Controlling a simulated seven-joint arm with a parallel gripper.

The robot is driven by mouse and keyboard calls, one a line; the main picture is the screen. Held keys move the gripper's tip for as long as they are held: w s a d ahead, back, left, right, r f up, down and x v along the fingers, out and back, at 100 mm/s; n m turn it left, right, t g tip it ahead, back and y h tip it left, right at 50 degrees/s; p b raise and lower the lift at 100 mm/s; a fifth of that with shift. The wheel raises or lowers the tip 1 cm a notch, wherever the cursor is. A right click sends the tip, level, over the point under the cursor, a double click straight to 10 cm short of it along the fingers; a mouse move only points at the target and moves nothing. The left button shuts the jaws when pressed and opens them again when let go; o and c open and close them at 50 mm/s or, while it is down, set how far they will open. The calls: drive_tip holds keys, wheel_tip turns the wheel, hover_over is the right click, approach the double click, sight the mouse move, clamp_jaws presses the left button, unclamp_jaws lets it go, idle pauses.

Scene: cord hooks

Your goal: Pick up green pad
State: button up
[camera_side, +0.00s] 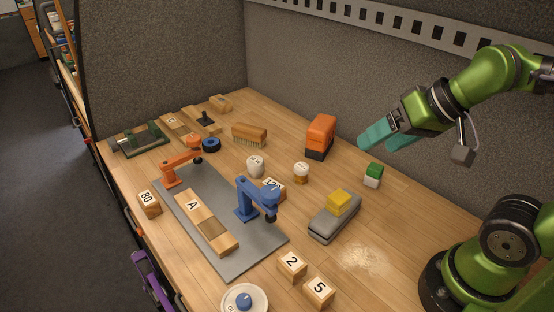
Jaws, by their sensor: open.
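The green pad (374,169) is a small green block on top of a white block (372,181). It stands on the wooden table at the right, near the back wall. My gripper (363,141) has teal fingers and hangs in the air above and slightly left of the green pad in the picture. The fingers point left and are apart, with nothing seen between them. The gripper does not touch the pad, and the pad is in plain view.
A grey case (333,222) with a yellow block (339,202) on it stands left of and in front of the green pad. An orange-and-black block (320,136) is to its left. A blue hook (256,198) and an orange hook (181,163) stand on a grey mat (235,262).

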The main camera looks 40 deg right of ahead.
drive_tip(key=shift+c, duration=0.2)
idle(0.5)
drive_tip(key=n+g+h, duration=0.2)
drive_tip(key=n+g, duration=0.5)
hover_over(376, 166)
wheel_tip(376, 166, down, 6)
drive_tip(key=f, duration=0.1)
wheel_tip(376, 166, down, 11)
drive_tip(key=shift+w+r, duration=0.1)
drive_tip(key=shift+r, duration=0.1)
drive_tip(key=shift+f, duration=2.65)
drive_tip(key=c, duration=1.1)
